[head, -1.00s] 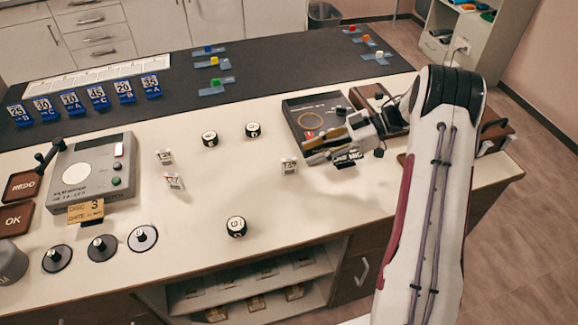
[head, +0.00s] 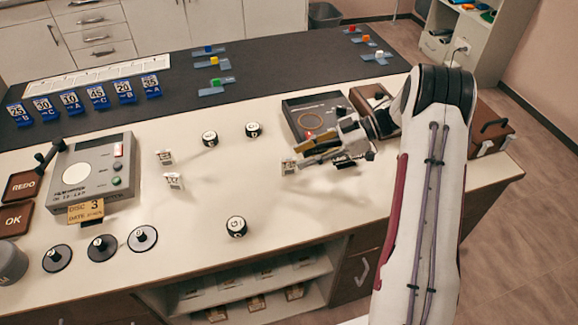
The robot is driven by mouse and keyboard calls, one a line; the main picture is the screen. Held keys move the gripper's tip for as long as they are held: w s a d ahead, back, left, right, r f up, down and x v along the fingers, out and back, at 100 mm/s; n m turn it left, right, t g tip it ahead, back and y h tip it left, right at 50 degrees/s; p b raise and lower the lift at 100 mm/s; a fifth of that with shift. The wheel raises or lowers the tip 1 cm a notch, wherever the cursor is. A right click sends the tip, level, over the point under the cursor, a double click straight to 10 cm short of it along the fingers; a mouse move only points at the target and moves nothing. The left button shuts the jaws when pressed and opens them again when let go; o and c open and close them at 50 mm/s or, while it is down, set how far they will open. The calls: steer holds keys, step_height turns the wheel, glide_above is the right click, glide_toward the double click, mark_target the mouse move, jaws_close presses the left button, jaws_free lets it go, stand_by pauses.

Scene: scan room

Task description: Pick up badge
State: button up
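Several small white block-like tags with dark print, which look like badges, stand on the cream counter. One badge (head: 289,167) is right of the counter's middle, and two more, an upper badge (head: 165,157) and a lower badge (head: 174,181), are on the left. My gripper (head: 299,155) reaches in from the right, with its fingers pointing left and spread apart. The fingertips are close to the right badge, just above and right of it in the picture. I cannot tell whether they touch it. Nothing shows between the fingers.
A dark square device (head: 295,104) lies behind my gripper. Black-and-white knobs (head: 236,227) stand around the counter. A grey meter box (head: 92,180) and brown REDO and OK plates (head: 14,219) are at left. A brown case (head: 491,128) is at right. Much of the middle counter is clear.

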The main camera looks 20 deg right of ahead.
mark_target(290, 159)
steer(key=shift+w+x, duration=0.15)
steer(key=shift+x, duration=1.15)
steer(key=shift+w+x, duration=0.15)
steer(key=shift+x, duration=1.15)
steer(key=shift+d+f, duration=0.15)
jaws_close()
